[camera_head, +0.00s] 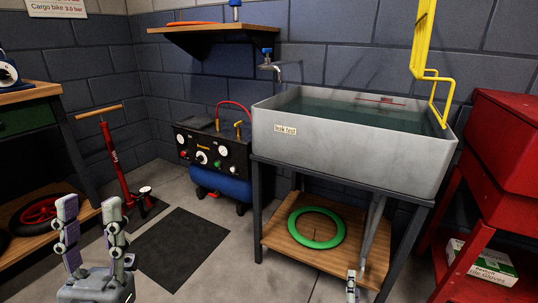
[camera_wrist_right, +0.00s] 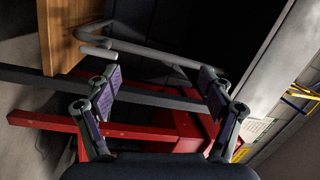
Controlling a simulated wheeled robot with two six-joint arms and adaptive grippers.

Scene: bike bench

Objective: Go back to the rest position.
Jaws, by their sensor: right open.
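My left gripper (camera_head: 92,208) stands at the lower left of the head view. Its two fingers point up and are apart, with nothing between them. Only a small part of my right gripper (camera_head: 352,284) shows at the bottom edge of the head view, in front of the leak test tank's stand. In the right wrist view my right gripper (camera_wrist_right: 160,85) has its two fingers spread, with nothing held between them. Behind them are a grey pipe (camera_wrist_right: 150,42), dark stand bars and a red frame (camera_wrist_right: 150,132).
A grey leak test tank (camera_head: 345,145) with water stands on a dark frame. A green ring (camera_head: 341,233) lies on its wooden shelf. A compressor (camera_head: 215,150), a red floor pump (camera_head: 114,165), a red cabinet (camera_head: 505,130) and a workbench surround it. A dark mat (camera_head: 180,250) lies on open floor.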

